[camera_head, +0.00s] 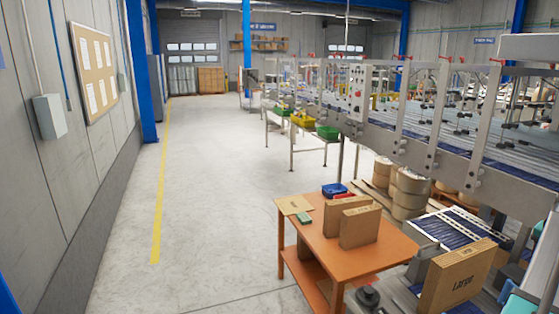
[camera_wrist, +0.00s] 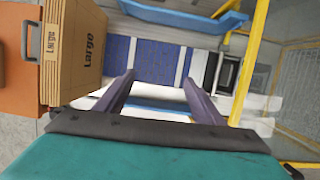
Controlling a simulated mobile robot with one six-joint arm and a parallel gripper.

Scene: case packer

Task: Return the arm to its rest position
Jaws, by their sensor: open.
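My gripper (camera_wrist: 158,84) shows in the wrist view with its two dark fingers apart and nothing between them. Beyond the fingers lies a blue roller conveyor bed (camera_wrist: 155,60). A brown carton marked "Large" (camera_wrist: 85,65) stands to the left of the fingers, apart from them. In the head view a carton marked "Large" (camera_head: 455,278) stands upright at the lower right. My gripper's fingers cannot be made out in the head view.
An orange table (camera_head: 325,245) holds upright cartons (camera_head: 360,227) and a blue bin (camera_head: 334,190). The conveyor line (camera_head: 470,150) runs along the right. A yellow frame post (camera_wrist: 250,65) stands right of the fingers. Open floor (camera_head: 215,200) lies left of the table.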

